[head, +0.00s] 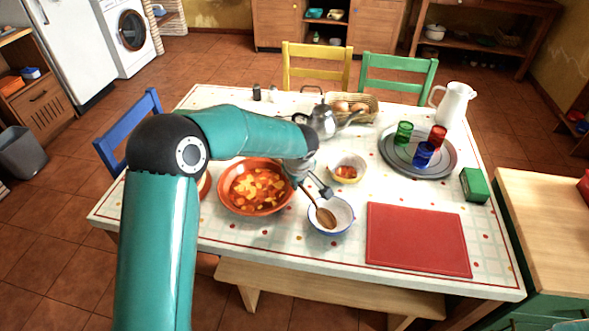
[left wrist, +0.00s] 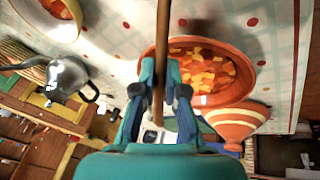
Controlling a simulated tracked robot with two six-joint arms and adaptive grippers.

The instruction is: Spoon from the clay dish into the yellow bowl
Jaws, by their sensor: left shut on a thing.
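My left gripper (head: 312,186) is shut on the handle of a wooden spoon (head: 326,218). The handle also shows between the fingers in the left wrist view (left wrist: 175,45). The spoon tilts down, its head over or inside a white bowl with a blue rim (head: 345,226); I cannot tell whether it touches. The round clay dish (head: 224,201), left of the gripper, holds orange-red stew with yellow chunks. The yellow bowl (head: 345,157), behind and right of the spoon, has a little reddish stew in it. My right gripper is out of view.
A red board (head: 418,240) lies at the front right. A metal teapot (head: 322,121) and a basket (head: 362,107) stand behind the yellow bowl. A round tray (head: 395,161) with coloured cups is to the right. A striped clay lid (left wrist: 238,120) is beside the dish.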

